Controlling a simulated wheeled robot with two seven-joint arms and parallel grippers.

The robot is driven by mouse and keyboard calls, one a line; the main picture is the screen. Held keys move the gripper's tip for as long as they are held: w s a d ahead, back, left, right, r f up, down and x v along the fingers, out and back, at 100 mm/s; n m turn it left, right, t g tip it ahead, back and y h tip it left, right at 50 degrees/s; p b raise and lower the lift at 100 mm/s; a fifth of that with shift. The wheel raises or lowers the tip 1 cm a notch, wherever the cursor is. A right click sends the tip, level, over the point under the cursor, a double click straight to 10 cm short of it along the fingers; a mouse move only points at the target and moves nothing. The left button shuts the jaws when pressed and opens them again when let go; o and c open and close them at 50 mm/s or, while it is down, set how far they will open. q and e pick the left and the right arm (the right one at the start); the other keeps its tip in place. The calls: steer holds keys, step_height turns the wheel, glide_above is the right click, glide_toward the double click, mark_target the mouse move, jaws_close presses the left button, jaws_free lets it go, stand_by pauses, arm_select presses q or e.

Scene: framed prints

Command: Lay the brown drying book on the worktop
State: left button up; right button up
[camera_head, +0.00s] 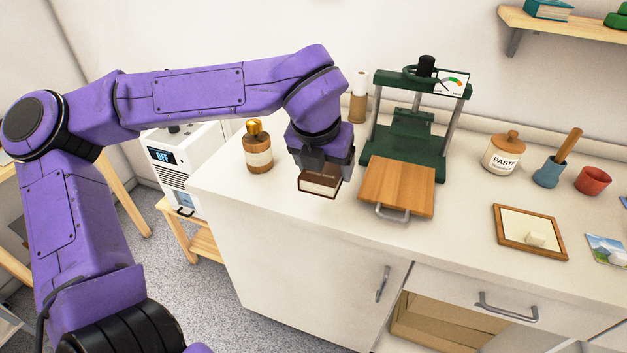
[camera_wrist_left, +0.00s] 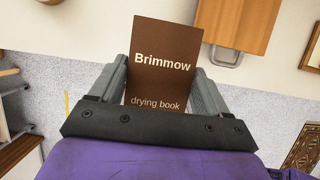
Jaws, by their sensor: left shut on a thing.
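The brown drying book (camera_head: 319,184) is in my left gripper (camera_head: 322,170), over the front left part of the white worktop (camera_head: 462,208). The jaws are shut on it from both sides. In the left wrist view the book (camera_wrist_left: 164,62) shows its cover reading "Brimmow drying book", between the two grey fingers of the gripper (camera_wrist_left: 162,75). There it overlaps the worktop's front edge, with floor visible beyond. I cannot tell whether the book touches the worktop. My right gripper is not in view.
A green press (camera_head: 410,135) with a wooden board (camera_head: 398,186) stands just right of the book. A brown bottle (camera_head: 258,150) stands to the left. A paste jar (camera_head: 502,155), a blue pot (camera_head: 547,173), a red bowl (camera_head: 593,180) and a wooden frame (camera_head: 530,214) are farther right.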

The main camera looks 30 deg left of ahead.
arm_select(q)
steer(key=w+a, duration=0.1)
steer(key=w+a+f, duration=0.1)
steer(key=w+a+f+p, duration=0.1)
steer(key=w+a, duration=0.1)
steer(key=shift+a+f, duration=0.1)
steer(key=shift+f, duration=0.05)
steer(key=w+a+f, duration=0.1)
steer(key=f, duration=0.1)
steer(key=w+a+f, duration=0.1)
steer(key=f, duration=0.1)
steer(key=w+a+f, duration=0.1)
steer(key=f, duration=0.1)
steer(key=shift+w+a, duration=0.15)
steer(key=shift+w, duration=0.05)
step_height(320, 180, down, 3)
steer(key=shift+f, duration=0.15)
steer(key=o, duration=1.2)
steer(key=v, duration=1.2)
